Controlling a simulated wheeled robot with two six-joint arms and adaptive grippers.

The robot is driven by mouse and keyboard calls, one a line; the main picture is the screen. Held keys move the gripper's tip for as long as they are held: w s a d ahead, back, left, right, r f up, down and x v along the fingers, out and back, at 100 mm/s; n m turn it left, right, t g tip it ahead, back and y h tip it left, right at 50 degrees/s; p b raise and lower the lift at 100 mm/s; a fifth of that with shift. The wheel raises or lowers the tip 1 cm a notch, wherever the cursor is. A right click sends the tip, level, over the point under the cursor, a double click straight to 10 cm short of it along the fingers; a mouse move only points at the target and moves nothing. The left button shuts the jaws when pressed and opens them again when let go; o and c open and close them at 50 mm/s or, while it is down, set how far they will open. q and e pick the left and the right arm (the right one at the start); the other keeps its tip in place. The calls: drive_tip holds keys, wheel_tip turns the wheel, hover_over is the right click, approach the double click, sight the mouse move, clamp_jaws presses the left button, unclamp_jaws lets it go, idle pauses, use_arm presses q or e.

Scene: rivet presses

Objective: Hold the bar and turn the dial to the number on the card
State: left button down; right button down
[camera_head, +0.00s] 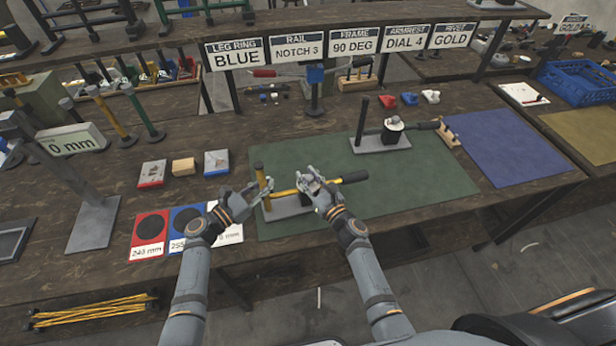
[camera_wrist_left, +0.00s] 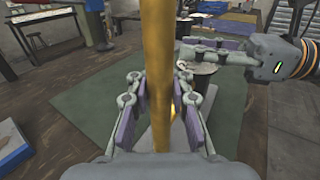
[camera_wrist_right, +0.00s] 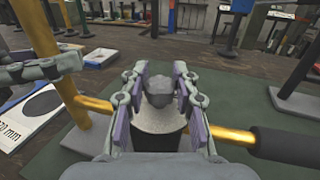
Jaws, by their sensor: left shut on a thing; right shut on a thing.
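My left gripper (camera_head: 254,190) is shut on the yellow upright bar (camera_head: 264,185) of the armrest unit on the green mat. In the left wrist view the bar (camera_wrist_left: 155,70) runs vertically between the fingers. My right gripper (camera_head: 309,179) is shut on the grey dial knob (camera_wrist_right: 160,88), above a pale skirt on a dark base. The fingers hide the knob's sides, and I cannot read any dial number. A horizontal yellow rod with a black grip (camera_head: 354,177) passes beside the dial. The armrest card (camera_head: 405,38) reads DIAL 4.
A second unit with a black post (camera_head: 362,122) and white-topped dial (camera_head: 393,124) stands farther back on the green mat (camera_head: 420,180). A blue mat (camera_head: 508,147) lies to the right. Small blocks and the size cards (camera_head: 150,232) lie left. The front of the green mat is clear.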

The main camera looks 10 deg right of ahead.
idle(0.4)
drive_tip(key=c, duration=1)
unclamp_jaws()
drive_tip(key=v, duration=1.2)
drive_tip(key=shift+a, duration=0.1)
